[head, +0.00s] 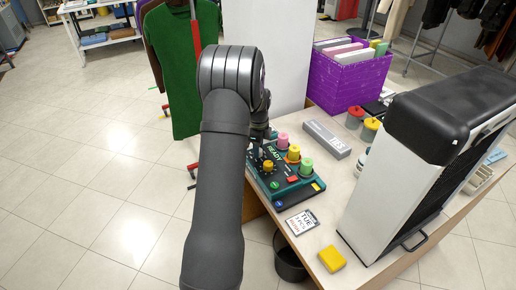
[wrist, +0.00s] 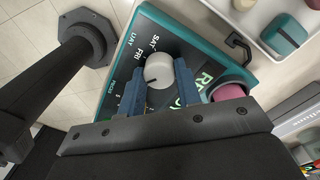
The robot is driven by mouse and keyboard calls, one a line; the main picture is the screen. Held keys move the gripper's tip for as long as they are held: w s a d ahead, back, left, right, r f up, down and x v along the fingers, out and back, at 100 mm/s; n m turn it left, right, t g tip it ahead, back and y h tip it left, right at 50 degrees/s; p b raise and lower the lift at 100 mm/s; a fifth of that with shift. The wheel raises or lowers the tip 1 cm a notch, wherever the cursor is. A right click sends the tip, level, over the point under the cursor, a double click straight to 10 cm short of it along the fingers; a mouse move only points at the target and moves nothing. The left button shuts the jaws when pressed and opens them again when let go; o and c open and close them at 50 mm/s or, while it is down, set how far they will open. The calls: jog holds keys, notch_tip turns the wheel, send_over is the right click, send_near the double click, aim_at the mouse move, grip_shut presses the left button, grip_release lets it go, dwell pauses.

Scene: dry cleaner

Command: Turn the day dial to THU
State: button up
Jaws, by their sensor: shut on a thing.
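The teal-edged control panel (head: 278,196) sits near the table's left edge, with READY lettering. In the wrist view the panel (wrist: 205,59) carries a round pale grey dial (wrist: 158,71) with a dark mark on its lower left. SAT and FRI are printed at its upper left; other day labels, THU among them, are hidden or unreadable. My gripper (wrist: 160,78) has one blue finger on each side of the dial and is shut on it. In the head view my arm hides most of my gripper and the dial.
Pink (head: 282,139), yellow (head: 293,153) and green (head: 306,166) knobs stand on the panel. A TUE card (head: 302,222) and a yellow block (head: 332,259) lie nearer the front edge. A large white-and-black machine (head: 393,180) stands right. A purple bin (head: 343,82) stands behind.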

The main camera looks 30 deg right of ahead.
jog(key=shift+m, duration=1)
jog(key=o, duration=1)
jog(key=r, duration=1.7)
jog(key=shift+w+d+r, duration=0.15)
jog(key=shift+d+r, duration=0.1)
jog(key=shift+f, duration=0.1)
jog(key=f, duration=1.7)
jog(key=shift+a+f, duration=0.2)
jog(key=shift+a, duration=0.05)
